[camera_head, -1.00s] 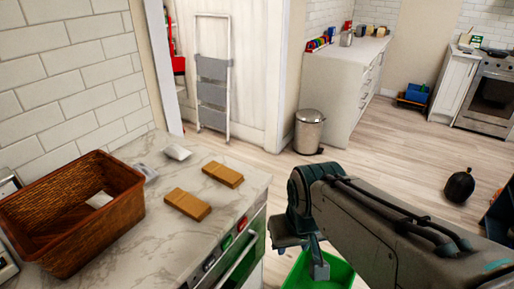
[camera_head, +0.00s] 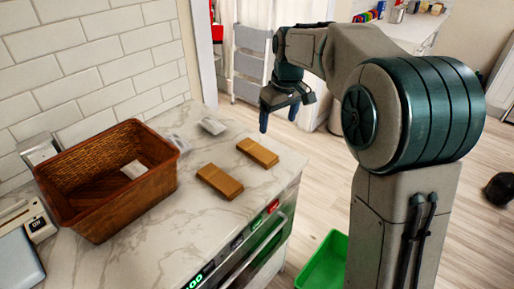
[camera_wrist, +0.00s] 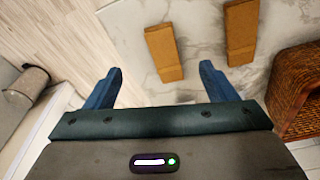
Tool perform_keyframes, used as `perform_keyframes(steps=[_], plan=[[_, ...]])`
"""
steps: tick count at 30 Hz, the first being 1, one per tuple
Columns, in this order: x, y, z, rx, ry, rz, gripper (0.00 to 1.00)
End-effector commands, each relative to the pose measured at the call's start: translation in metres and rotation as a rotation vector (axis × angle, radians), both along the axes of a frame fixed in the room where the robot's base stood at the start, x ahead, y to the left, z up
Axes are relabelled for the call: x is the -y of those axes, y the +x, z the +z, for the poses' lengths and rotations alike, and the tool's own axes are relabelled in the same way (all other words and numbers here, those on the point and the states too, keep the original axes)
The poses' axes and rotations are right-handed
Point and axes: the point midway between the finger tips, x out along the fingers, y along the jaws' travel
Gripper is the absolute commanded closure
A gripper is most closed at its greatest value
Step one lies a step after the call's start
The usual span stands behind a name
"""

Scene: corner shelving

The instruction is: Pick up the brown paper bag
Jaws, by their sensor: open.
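Two flat brown paper bags lie on the marble counter in the head view, the nearer one (camera_head: 219,182) left of the farther one (camera_head: 258,153). In the wrist view, one bag (camera_wrist: 164,53) lies ahead between the fingers' lines, and the other bag (camera_wrist: 241,32) lies to its right. My gripper (camera_head: 278,115) is open and empty, above the far right end of the counter. Its two blue fingers (camera_wrist: 160,85) show spread apart in the wrist view, with both bags beyond the fingertips.
A brown wicker basket (camera_head: 150,195) with a white packet inside stands on the left of the counter (camera_head: 165,235). White packets (camera_head: 212,126) lie behind the bags. A scale (camera_head: 20,225) is at the left edge. A green bin (camera_head: 322,262) is on the floor.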

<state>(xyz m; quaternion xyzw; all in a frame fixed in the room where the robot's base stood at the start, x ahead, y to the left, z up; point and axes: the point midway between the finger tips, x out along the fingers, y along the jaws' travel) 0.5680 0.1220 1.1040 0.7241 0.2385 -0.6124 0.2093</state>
Motion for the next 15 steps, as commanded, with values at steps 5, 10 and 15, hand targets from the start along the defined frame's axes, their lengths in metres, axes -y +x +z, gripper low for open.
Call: perform_keyframes(steps=[5,10,15], plan=[[-0.035,0.041,-0.014,-0.015,-0.001,0.121,0.22],[-0.051,0.056,-0.022,-0.018,-0.001,0.177,0.22],[-0.055,0.059,-0.043,-0.023,-0.001,0.186,0.22]])
